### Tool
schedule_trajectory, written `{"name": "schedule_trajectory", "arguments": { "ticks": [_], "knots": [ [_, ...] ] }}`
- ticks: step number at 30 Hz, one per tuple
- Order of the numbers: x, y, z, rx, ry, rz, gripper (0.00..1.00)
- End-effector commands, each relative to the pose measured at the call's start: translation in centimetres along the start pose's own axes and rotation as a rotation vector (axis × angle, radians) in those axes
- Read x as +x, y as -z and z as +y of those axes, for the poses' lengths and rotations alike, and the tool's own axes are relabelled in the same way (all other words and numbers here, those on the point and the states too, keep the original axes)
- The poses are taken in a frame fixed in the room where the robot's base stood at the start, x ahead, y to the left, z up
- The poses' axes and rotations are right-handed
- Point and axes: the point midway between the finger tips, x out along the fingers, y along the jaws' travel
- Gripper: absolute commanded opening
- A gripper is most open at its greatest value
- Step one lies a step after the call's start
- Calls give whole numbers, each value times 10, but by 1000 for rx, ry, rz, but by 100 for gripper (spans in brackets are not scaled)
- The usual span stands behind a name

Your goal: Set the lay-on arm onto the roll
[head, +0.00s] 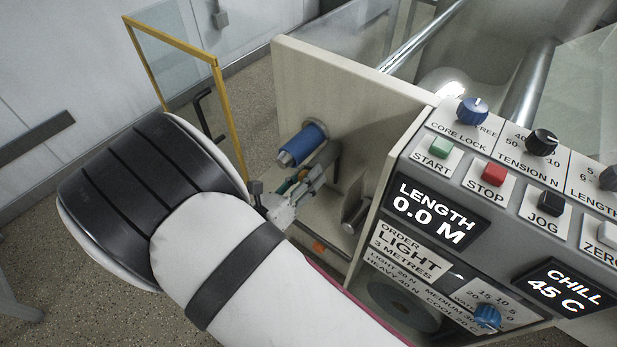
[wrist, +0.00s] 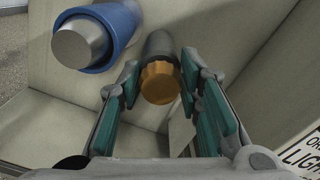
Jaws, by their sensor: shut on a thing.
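A blue roll (head: 308,140) sits on a silver core that sticks out of the pale machine wall; it also shows at the upper left of the wrist view (wrist: 124,22). My gripper (head: 300,187) is just below the roll in the head view. In the wrist view, my gripper (wrist: 160,84) has its green-padded fingers on either side of a dark grey cylinder with an orange end (wrist: 160,83), shut on it. This appears to be the lay-on arm's handle; the rest of the arm is mostly hidden. The cylinder is beside the blue roll, with a gap between them in the wrist view.
A control panel (head: 480,180) with buttons, knobs and displays stands to the right; its length display reads 0.0 M. A grey cylinder (head: 355,212) sticks out below right of my gripper. A yellow-framed clear guard (head: 215,100) stands at the left, with open floor around it.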

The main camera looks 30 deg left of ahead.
Motion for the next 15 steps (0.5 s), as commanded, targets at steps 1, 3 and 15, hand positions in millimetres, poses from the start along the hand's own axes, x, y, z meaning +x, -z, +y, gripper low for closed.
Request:
{"name": "schedule_trajectory", "arguments": {
  "ticks": [1, 3, 15],
  "knots": [
    [-1, 0, 1, 1, -4, 1, 0],
    [-1, 0, 1, 1, -4, 1, 39],
    [-2, -5, -2, 4, -1, -2, 48]
  ]
}}
